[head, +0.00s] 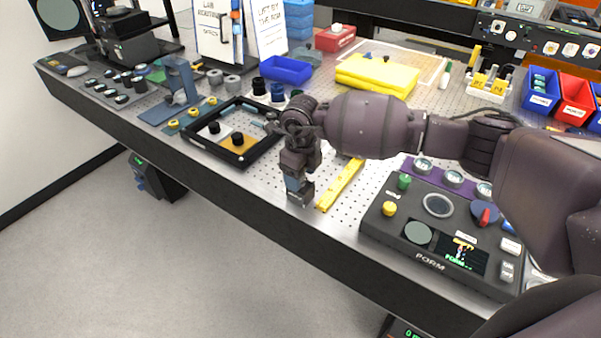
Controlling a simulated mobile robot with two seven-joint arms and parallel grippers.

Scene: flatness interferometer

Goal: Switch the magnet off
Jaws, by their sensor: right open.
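I cannot make out for certain which thing is the magnet or its switch. A dark control box (376,223) stands at the right on the perforated bench. It carries a blue round dial with a red pointer knob (485,214), a yellow knob (389,209), a green knob (404,181) and a small lit screen (463,252). My right gripper (299,196) points down over the bench's front edge, left of the box and apart from it. It is open, and I see nothing held in it. My left gripper is out of view.
A yellow bar (341,184) lies between my right gripper and the box. A black-framed tray (240,160) with round black-topped parts is to the left. A blue stand (180,82), blue bin (286,70) and yellow cloth (378,74) are farther back. My right arm hides part of the bench.

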